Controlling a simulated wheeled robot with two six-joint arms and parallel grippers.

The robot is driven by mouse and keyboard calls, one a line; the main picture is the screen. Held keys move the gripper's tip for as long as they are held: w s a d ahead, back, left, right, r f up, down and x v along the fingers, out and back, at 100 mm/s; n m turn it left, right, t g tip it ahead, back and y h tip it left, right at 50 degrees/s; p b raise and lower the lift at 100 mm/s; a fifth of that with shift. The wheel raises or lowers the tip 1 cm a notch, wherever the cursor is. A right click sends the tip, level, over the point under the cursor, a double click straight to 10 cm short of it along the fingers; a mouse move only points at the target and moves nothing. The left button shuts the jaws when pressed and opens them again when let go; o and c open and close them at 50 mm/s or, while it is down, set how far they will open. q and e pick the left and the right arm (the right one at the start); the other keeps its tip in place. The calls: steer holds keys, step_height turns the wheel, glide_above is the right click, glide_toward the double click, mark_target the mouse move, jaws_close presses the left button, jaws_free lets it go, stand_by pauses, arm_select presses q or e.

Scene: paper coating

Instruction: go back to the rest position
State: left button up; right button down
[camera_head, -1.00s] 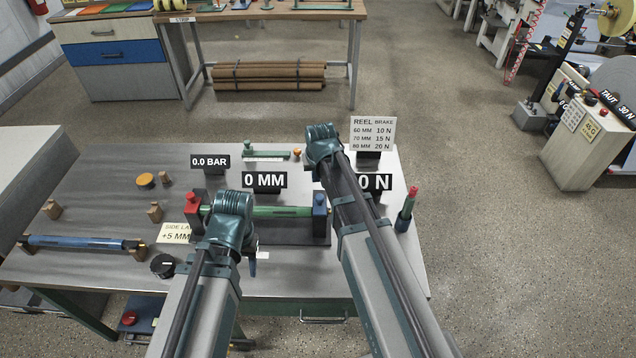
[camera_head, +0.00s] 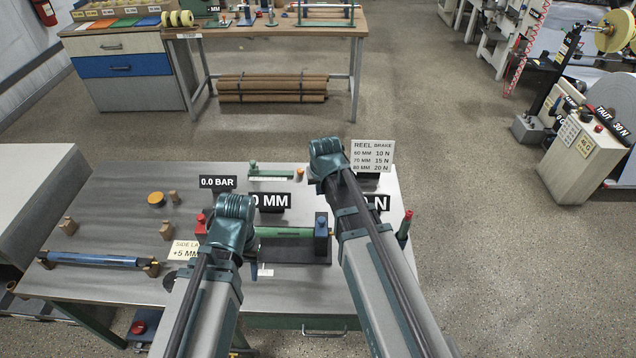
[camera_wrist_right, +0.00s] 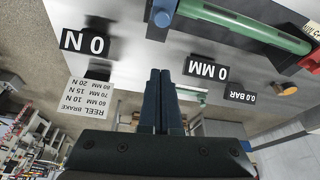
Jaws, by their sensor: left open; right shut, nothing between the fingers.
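My left gripper (camera_head: 250,268) is mostly hidden below its teal wrist in the head view, over the front of the grey table (camera_head: 110,195). A bit of its blue finger shows; it is open and I see nothing held in it. My right gripper (camera_wrist_right: 167,98) shows in the right wrist view with its two dark fingers together and nothing between them. In the head view its fingers are hidden behind the teal wrist, above the back right of the table. The green roller (camera_head: 285,232) lies in its stand between a red and a blue block, apart from the right gripper.
Signs stand on the table: 0.0 BAR (camera_head: 217,183), 0 MM (camera_head: 271,201), 0 N (camera_head: 379,203) and the reel brake card (camera_head: 372,157). A blue roller (camera_head: 95,259) lies at left. A red-topped green post (camera_head: 405,226) stands at the right edge. Open floor lies beyond the table.

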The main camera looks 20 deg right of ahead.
steer(key=s+a+f+n+g+b, duration=0.1)
steer(key=s+a+n+g, duration=0.1)
steer(key=s+a, duration=0.4)
steer(key=s+a+f+n+g+h, duration=0.1)
steer(key=s+a, duration=0.5)
steer(key=s, duration=0.8)
steer(key=shift+a+f+n+g+b, duration=0.2)
steer(key=shift+f+n+g+b, duration=0.2)
steer(key=shift+n+g, duration=0.5)
